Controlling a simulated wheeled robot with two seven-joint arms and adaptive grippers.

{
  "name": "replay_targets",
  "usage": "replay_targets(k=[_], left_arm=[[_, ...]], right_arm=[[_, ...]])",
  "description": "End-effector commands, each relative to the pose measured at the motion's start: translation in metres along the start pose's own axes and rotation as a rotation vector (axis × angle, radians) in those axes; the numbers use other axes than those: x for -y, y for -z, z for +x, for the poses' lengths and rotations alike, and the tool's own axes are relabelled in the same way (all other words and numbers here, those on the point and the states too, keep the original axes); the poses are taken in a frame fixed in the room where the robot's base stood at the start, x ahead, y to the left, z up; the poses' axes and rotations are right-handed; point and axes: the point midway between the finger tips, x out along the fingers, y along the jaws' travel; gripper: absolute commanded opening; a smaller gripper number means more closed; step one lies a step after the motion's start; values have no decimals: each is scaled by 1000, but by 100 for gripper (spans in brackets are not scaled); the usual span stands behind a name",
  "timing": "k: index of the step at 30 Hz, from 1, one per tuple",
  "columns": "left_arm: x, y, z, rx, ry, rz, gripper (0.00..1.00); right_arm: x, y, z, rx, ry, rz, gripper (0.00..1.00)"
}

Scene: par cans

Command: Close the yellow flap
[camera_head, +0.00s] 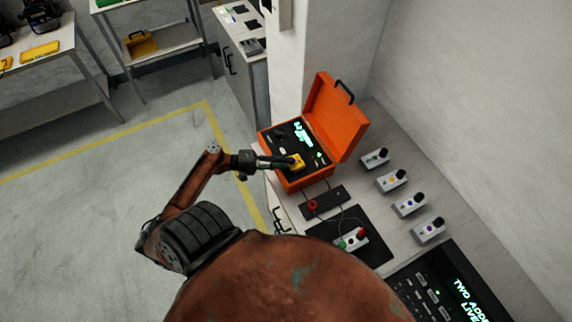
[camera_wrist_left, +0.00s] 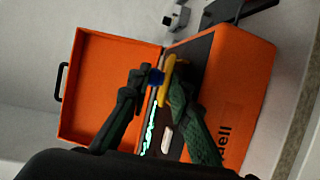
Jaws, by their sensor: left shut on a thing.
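The yellow flap (camera_head: 297,161) stands up from the dark panel inside an open orange case (camera_head: 338,118). My left gripper (camera_head: 284,162) reaches in over the case's near left side and is at the flap. In the left wrist view, the fingers of my left gripper (camera_wrist_left: 162,80) are shut on the yellow flap (camera_wrist_left: 171,82), with a small blue part (camera_wrist_left: 156,77) beside it. The fingers hide part of the flap and panel. My right gripper is not in view.
The case's lid stands open at the back right. A black plate (camera_head: 325,203) with a red plug and a black mat (camera_head: 352,238) with a small switch box lie in front of the case. Several grey switch boxes (camera_head: 391,180) line the bench's right side, by the wall.

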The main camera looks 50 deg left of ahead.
Motion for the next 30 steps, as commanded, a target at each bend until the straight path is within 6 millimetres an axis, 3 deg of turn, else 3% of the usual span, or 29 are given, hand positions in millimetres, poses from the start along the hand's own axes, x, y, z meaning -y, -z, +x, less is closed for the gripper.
replay_targets(k=[15, 16, 21, 30], left_arm=[[-2, 0, 1, 2, -21, 9, 0], [-2, 0, 1, 2, -21, 9, 19], [-1, 0, 1, 2, -19, 8, 30], [0, 0, 0, 1, -16, 6, 30]], right_arm=[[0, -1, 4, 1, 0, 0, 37], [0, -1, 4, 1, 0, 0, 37], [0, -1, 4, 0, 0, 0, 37], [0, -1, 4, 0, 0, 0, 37]])
